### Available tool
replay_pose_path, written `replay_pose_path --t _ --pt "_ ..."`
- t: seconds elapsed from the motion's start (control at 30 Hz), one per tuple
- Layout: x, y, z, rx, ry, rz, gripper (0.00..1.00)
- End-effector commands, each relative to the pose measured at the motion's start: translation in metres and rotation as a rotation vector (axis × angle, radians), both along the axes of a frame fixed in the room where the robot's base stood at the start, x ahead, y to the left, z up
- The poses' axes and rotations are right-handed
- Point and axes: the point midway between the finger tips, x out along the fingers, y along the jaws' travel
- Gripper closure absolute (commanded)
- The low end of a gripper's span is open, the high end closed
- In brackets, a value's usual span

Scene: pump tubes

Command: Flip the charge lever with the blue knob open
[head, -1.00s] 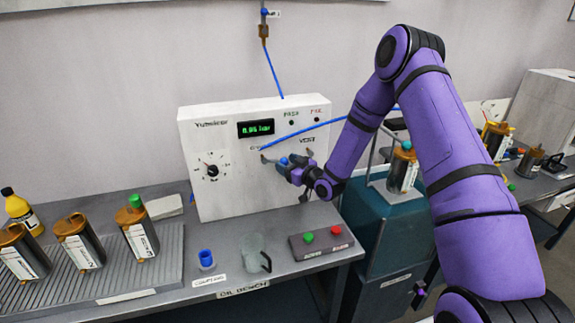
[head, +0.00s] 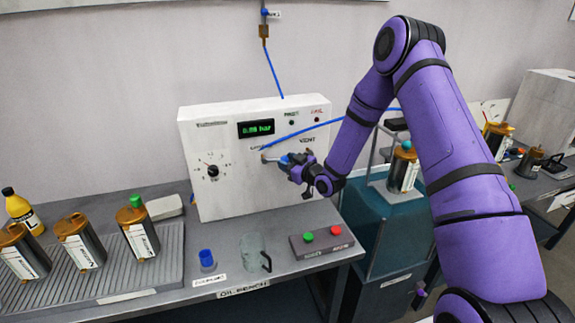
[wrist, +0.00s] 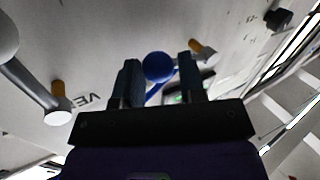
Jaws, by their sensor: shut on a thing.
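The white test panel (head: 235,195) stands upright at the back of the bench. The blue knob (wrist: 158,67) of the charge lever shows between the two fingers of my gripper (wrist: 159,72) in the wrist view. In the head view, my gripper (head: 285,161) is at the panel face below the charge and vent labels, with its jaws shut on the blue knob. The fingers and wrist hide most of the lever there. In the wrist view, a grey lever with an orange fitting (wrist: 58,90) lies to the left beside the vent lettering.
A blue hose (head: 320,127) crosses the panel just above my gripper. A green and red button box (head: 322,242), a clear jug (head: 255,252) and a blue-topped coupling (head: 207,259) stand on the bench below. Canisters (head: 84,242) stand at the left.

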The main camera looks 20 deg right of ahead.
Motion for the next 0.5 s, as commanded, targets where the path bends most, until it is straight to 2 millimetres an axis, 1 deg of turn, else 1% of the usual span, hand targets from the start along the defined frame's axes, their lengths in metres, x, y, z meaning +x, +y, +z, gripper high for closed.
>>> replay_pose_path --t 0.03,0.2,0.5 --pt "0.0026 -0.0022 0.0067 -0.039 -0.006 -0.006 1.0" --pt "0.003 -0.0032 0.0143 -0.137 -0.008 -0.007 1.0" --pt "0.0038 -0.0041 0.0157 -0.154 -0.009 -0.009 1.0"
